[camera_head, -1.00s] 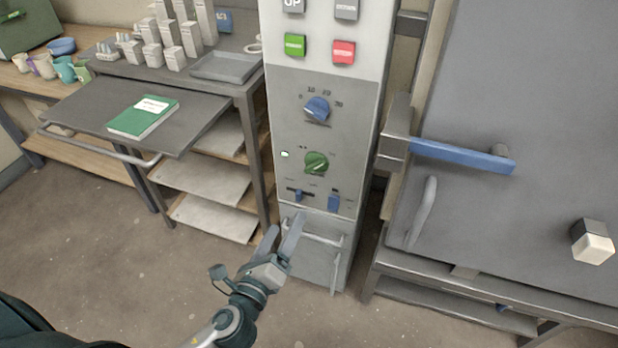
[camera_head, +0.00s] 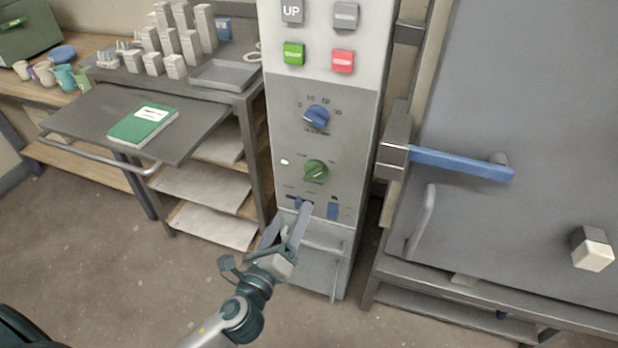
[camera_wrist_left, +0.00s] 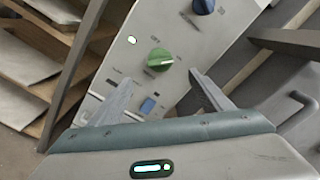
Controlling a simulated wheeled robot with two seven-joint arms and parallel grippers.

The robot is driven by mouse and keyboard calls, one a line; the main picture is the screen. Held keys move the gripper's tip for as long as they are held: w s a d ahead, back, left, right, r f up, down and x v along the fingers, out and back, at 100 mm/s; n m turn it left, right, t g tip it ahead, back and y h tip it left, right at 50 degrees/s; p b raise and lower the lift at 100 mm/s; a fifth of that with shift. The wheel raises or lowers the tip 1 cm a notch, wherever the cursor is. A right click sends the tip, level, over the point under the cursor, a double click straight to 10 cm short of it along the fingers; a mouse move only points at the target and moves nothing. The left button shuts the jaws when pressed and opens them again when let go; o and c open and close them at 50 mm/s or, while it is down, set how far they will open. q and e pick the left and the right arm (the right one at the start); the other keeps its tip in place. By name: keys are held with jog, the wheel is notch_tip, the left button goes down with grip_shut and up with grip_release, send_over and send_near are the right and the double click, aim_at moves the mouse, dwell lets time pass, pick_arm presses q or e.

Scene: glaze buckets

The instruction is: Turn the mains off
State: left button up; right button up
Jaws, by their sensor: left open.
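The grey control panel (camera_head: 333,135) carries a blue dial (camera_head: 316,117) and, below it, a green knob (camera_head: 316,172). Under those are a small blue slider (camera_head: 298,203) and a blue rocker switch (camera_head: 333,210). My left gripper (camera_head: 288,220) is open and empty, low in front of the panel, with one fingertip by the slider. In the left wrist view the rocker (camera_wrist_left: 148,105) shows between the fingers, with the green knob (camera_wrist_left: 160,59) above. My right gripper is not in view.
A small lamp (camera_head: 285,162) glows left of the green knob. UP, green and red buttons sit higher. A lower handle (camera_head: 318,243) juts out near my gripper. A grey door with a blue lever (camera_head: 460,163) stands right. A shelf cart with a green book (camera_head: 143,124) stands left.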

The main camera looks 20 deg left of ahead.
pick_arm(q)
send_near(311, 175)
jog(key=w+p, duration=0.1)
jog(key=w, duration=0.6)
jog(key=shift+w+d, duration=0.1)
jog(key=shift+w, duration=0.65)
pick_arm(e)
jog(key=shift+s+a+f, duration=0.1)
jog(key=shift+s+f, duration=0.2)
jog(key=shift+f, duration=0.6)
pick_arm(q)
jog(key=c, duration=1)
jog(key=shift+c, duration=0.2)
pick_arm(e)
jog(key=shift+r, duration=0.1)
